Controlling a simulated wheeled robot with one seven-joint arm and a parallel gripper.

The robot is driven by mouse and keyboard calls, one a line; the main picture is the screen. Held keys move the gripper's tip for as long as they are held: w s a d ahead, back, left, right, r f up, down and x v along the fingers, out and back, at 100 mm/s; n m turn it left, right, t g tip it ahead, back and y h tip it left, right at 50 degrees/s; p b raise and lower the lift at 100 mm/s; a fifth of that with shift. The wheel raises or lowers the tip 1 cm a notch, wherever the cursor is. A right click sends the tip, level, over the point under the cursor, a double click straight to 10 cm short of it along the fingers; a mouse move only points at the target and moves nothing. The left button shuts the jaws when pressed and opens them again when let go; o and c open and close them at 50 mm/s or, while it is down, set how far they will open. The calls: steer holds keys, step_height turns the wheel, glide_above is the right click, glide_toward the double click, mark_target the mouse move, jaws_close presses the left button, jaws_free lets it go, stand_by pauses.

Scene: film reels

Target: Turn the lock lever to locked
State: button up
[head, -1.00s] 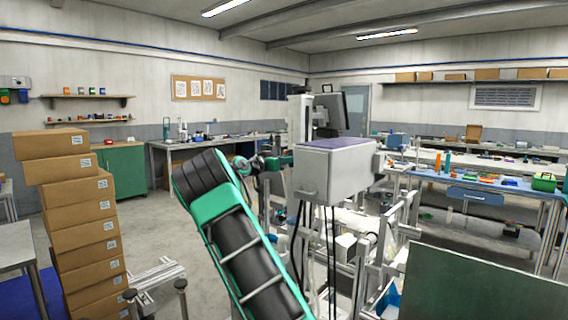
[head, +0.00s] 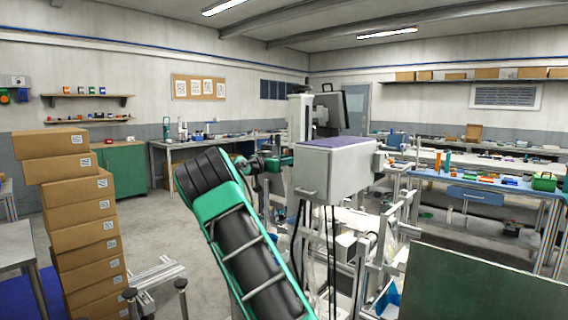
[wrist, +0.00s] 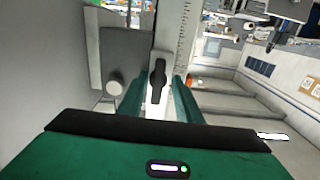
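The lock lever (wrist: 157,82) is a small black handle on a pale upright column in the wrist view. It lies lengthwise, nearly upright in that picture. My gripper (wrist: 158,100) is open, with one green finger to the left of the lever and one to the right. Gaps show between the lever and both fingers, and I cannot tell whether the lever lies at fingertip depth. In the head view my gripper (head: 279,163) is beside the machine's white column (head: 299,118); the lever cannot be made out there.
A grey box housing (head: 335,170) with hanging cables is right of my arm. A pale round knob (wrist: 115,88) and a ruled scale (wrist: 184,35) flank the lever. Stacked cartons (head: 85,225) stand at left, and a dark green panel (head: 485,285) at lower right.

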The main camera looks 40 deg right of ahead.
steer(key=shift+a, duration=0.1)
steer(key=a, duration=1)
steer(key=shift+s+a, duration=0.25)
steer(key=shift+s, duration=0.1)
steer(key=shift+f, duration=0.15)
